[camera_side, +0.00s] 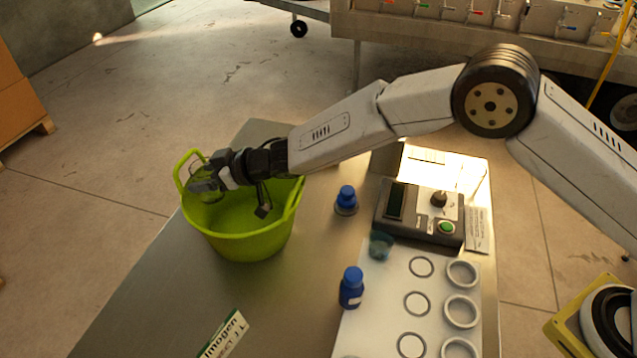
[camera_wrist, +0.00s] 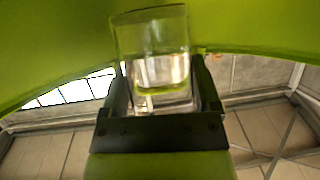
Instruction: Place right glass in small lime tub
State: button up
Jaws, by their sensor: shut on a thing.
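The small lime tub (camera_side: 245,240) with two loop handles stands on the metal table at the left. My gripper (camera_side: 212,180) is shut on a clear glass (camera_side: 203,184) at the tub's mouth, near its left handle, and the arm lies level across the tub. In the wrist view, the glass (camera_wrist: 152,45) sits between the two fingers of my gripper (camera_wrist: 162,92), with the lime tub wall (camera_wrist: 60,40) behind it. I cannot tell whether the glass touches the tub. The tub floor is partly hidden by my gripper.
A blue-capped bottle (camera_side: 346,200) and a blue bottle (camera_side: 351,290) stand right of the tub. A bluish cup (camera_side: 381,246) stands by a white plate with rings (camera_side: 390,300). A control box (camera_side: 420,212) is behind it. A label (camera_side: 224,334) lies at the front.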

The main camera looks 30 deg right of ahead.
jog(key=shift+f, duration=0.15)
jog(key=o, duration=1.2)
jog(key=shift+c, duration=0.2)
jog(key=shift+r, duration=0.65)
jog(key=shift+v, duration=0.95)
notch_tip(320, 180, up, 8)
jog(key=s+d, duration=0.1)
jog(key=d, duration=0.1)
jog(key=shift+s, duration=0.4)
